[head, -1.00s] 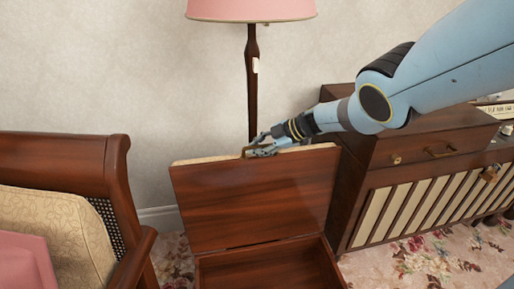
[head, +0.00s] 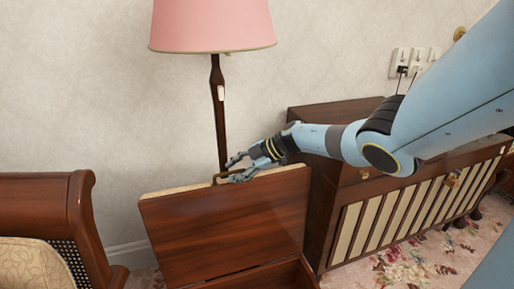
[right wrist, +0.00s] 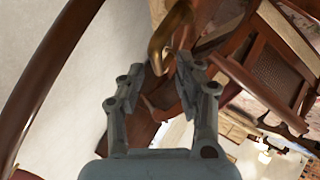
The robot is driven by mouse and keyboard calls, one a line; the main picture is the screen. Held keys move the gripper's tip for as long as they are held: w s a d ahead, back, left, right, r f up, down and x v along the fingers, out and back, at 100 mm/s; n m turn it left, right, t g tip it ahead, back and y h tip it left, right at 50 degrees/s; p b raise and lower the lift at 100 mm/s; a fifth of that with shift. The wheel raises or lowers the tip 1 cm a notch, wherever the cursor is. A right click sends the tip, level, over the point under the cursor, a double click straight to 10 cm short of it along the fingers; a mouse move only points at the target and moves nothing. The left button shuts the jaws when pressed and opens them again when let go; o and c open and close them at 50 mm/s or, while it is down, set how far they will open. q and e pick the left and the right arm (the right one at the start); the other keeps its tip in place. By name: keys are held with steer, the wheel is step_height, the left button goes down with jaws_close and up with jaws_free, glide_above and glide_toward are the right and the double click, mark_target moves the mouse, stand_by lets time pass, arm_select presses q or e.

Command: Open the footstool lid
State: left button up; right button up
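The footstool lid (head: 232,222) stands raised and nearly upright, its bare wooden side facing me and its pale padded edge along the top. The open footstool box (head: 278,275) shows below it, cut off by the bottom of the picture. My right gripper (head: 229,168) is at the top edge of the lid, its fingers spread. In the right wrist view my right gripper (right wrist: 155,78) is open, with a curved brass handle (right wrist: 168,38) just beyond and between the fingertips. Whether a finger touches the handle I cannot tell. My left gripper is not in view.
A pink-shaded floor lamp (head: 212,25) stands behind the lid, its pole close to my right gripper. A wooden cabinet (head: 335,130) with a slatted front stands at right, under my right arm. A wooden-framed armchair (head: 75,205) is at left.

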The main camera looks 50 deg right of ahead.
steer(key=v, duration=0.9)
steer(key=shift+w+a, duration=0.1)
